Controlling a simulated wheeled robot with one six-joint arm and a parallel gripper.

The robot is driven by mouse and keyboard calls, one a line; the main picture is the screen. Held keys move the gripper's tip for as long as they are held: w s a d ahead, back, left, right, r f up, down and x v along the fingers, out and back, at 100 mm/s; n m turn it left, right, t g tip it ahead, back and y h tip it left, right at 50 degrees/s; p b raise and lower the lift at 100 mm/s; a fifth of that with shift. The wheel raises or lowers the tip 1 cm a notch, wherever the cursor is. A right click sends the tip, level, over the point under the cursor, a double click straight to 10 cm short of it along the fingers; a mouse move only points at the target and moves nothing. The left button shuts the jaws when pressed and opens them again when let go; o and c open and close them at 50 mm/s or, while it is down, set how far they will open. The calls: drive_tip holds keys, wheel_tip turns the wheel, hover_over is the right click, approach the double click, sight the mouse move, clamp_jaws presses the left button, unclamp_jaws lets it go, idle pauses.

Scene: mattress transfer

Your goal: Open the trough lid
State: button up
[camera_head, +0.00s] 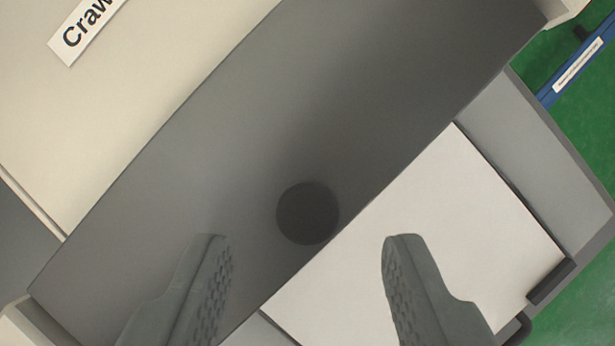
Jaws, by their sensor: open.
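A long grey panel (330,90), which looks like the trough lid, runs diagonally from lower left to upper right. A dark round knob (307,213) sits on it near its lower right edge. My gripper (305,240) is open, with one ridged grey finger on each side at the bottom of the picture. In the picture the knob lies between and slightly above the two fingertips. The fingers do not appear to touch it, and their height above the panel is hard to tell. Nothing is held.
A cream surface (160,110) with a partly cut-off label (85,25) reading "Craw" lies at upper left. A white flat panel (440,230) with a dark clip (551,282) lies at lower right in a grey frame. Green floor (590,130) and a blue bar (585,62) show at right.

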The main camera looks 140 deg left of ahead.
sight(263, 164)
drive_tip(key=shift+x, duration=1.25)
drive_tip(key=shift+c, duration=0.3)
clamp_jaws()
